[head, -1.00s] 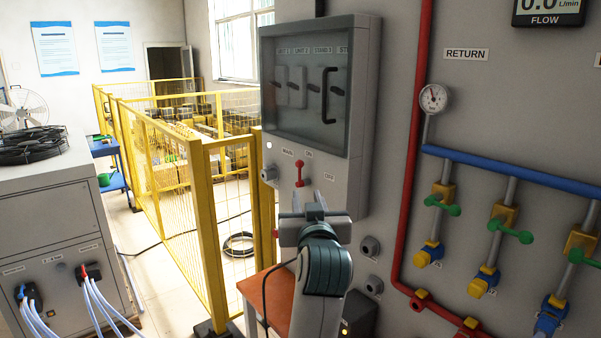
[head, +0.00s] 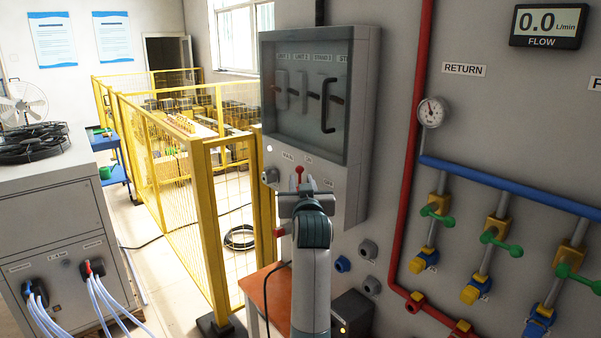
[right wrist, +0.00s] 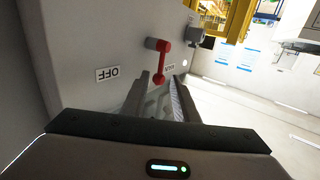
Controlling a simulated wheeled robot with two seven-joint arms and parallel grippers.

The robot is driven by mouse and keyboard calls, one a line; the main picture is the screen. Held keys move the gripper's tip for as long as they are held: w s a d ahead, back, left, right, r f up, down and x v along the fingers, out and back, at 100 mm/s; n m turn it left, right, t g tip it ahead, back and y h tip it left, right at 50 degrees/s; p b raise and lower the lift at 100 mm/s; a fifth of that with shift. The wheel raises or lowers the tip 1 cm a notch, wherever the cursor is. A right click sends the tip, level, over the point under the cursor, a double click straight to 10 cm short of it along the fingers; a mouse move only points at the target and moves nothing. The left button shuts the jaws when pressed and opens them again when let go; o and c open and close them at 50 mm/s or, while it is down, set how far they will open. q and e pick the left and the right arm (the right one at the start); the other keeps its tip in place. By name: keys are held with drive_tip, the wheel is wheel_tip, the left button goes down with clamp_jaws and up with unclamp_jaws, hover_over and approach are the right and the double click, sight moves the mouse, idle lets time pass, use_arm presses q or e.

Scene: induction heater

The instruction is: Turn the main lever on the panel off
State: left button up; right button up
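The main lever (head: 299,172) is red and sits on the lower front of the grey panel (head: 340,185), below the glass window. Its handle points up, toward the small labels above it. In the right wrist view, which is upside down, the red lever (right wrist: 161,65) hangs from its pivot, with the OFF label (right wrist: 107,73) to its left. My right gripper (head: 302,195) is in front of the lever. Its fingers (right wrist: 158,80) are open, with the handle's end between the fingertips; contact cannot be told. My left gripper is not in view.
Yellow mesh fencing (head: 205,240) stands left of the panel. Red and blue pipes (head: 500,185) with green-handled valves run on the wall at right. An orange-brown table (head: 262,295) is below the panel. A grey cabinet (head: 60,215) is at far left.

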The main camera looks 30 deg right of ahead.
sight(300, 175)
drive_tip(key=shift+p+x, duration=0.45)
drive_tip(key=shift+x, duration=1.15)
clamp_jaws()
drive_tip(key=shift+f, duration=0.1)
